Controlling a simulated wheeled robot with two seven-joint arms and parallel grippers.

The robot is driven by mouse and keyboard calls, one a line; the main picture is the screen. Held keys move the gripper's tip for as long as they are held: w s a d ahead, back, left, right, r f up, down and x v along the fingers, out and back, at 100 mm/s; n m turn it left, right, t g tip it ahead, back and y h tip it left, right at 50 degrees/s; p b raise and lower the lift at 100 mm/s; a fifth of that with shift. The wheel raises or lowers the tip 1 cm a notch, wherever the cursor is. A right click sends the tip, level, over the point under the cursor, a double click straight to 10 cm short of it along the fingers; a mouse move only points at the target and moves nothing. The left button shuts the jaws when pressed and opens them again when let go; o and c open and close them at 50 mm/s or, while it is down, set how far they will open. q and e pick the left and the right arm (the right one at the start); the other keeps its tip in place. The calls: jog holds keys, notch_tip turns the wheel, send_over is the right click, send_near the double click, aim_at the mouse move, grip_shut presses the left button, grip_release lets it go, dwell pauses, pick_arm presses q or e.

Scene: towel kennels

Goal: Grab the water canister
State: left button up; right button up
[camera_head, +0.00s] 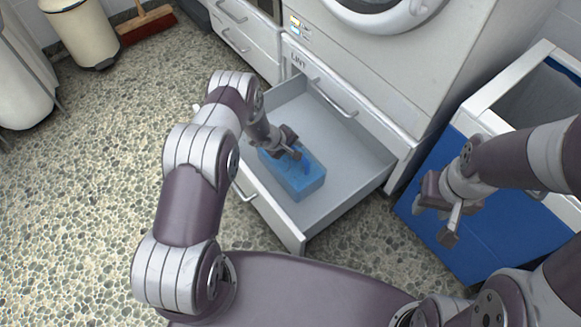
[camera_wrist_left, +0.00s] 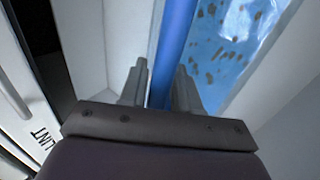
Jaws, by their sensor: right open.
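The water canister (camera_head: 306,184) is a translucent blue box lying in an open drawer under the washing machine. In the left wrist view its clear blue body (camera_wrist_left: 228,45) fills the upper right, with a darker blue strip running between the fingers. My left gripper (camera_head: 291,148) reaches down into the drawer at the canister's far end. Its fingers (camera_wrist_left: 160,88) stand on both sides of the blue strip, close against it. My right gripper (camera_head: 446,216) is open and empty, in front of the blue panel at the right.
The open drawer (camera_head: 352,183) has grey walls around the canister. The washing machine (camera_head: 385,70) rises behind it. A white and blue bin (camera_head: 480,215) stands at the right. A beige bin (camera_head: 80,30) and a broom (camera_head: 146,23) are at the back left. The speckled floor (camera_head: 85,190) at left is clear.

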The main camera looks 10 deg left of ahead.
pick_arm(q)
grip_shut()
dwell(1.4)
jog(key=shift+w+r, duration=0.15)
